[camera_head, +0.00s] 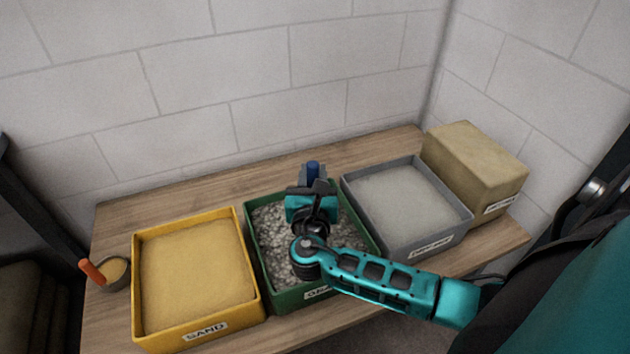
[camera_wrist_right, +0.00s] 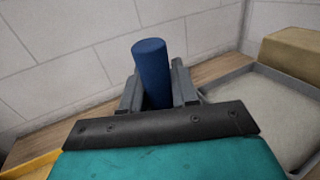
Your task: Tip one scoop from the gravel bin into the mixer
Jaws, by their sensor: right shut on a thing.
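The green gravel bin (camera_head: 258,254) stands in the middle of the wooden bench, filled with grey gravel (camera_head: 271,219). My right gripper (camera_head: 313,180) is above the bin, toward its back side. It is shut on a blue handle (camera_head: 313,167), which also stands between the fingers in the right wrist view (camera_wrist_right: 152,75). The handle looks like that of a scoop, but its lower end is hidden by my gripper and wrist. I cannot tell whether it holds gravel. The mixer is not in view. My left gripper is not in view.
A yellow bin labelled SAND (camera_head: 139,287) stands left of the gravel bin. A grey bin (camera_head: 380,233) with pale powder stands to its right, beside a tan block (camera_head: 474,165). An orange-handled scoop (camera_head: 92,271) lies at the bench's left end. A block wall (camera_head: 215,70) closes the back.

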